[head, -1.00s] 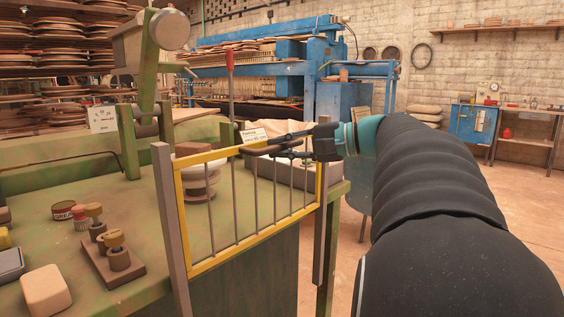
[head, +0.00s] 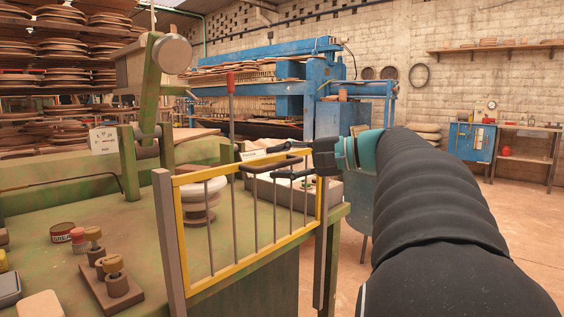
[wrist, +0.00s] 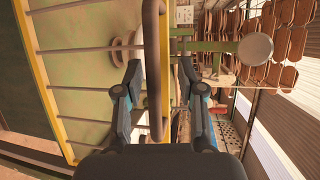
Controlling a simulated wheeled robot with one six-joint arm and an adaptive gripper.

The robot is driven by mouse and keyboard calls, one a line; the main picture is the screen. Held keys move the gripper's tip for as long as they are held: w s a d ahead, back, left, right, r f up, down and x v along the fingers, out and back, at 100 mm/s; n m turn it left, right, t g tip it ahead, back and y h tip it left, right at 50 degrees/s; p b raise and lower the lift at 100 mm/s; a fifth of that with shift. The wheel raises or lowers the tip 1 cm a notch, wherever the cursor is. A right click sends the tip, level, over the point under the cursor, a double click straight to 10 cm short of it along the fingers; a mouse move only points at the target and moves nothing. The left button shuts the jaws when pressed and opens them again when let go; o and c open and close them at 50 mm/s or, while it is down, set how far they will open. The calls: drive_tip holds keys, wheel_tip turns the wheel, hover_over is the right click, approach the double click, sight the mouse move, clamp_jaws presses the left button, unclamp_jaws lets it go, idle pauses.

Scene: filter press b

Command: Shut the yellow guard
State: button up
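The yellow guard (head: 250,262) is a yellow frame with thin grey upright bars at the front edge of the green press table. It spans from the left grey post (head: 171,240) to the right post (head: 331,265), its right edge close against that post; I cannot tell if it touches. A dark brown handle bar (wrist: 155,120) runs along its top. My gripper (head: 285,161) is at this top edge, with its fingers apart. In the wrist view, the handle and yellow top rail lie between the open fingertips, with gaps on both sides.
A grey tray (head: 300,193) lies behind the guard. A blue press (head: 290,90) stands behind. Open floor is to the right.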

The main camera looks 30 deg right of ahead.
drive_tip(key=v, duration=1.2)
drive_tip(key=shift+a+r, duration=0.1)
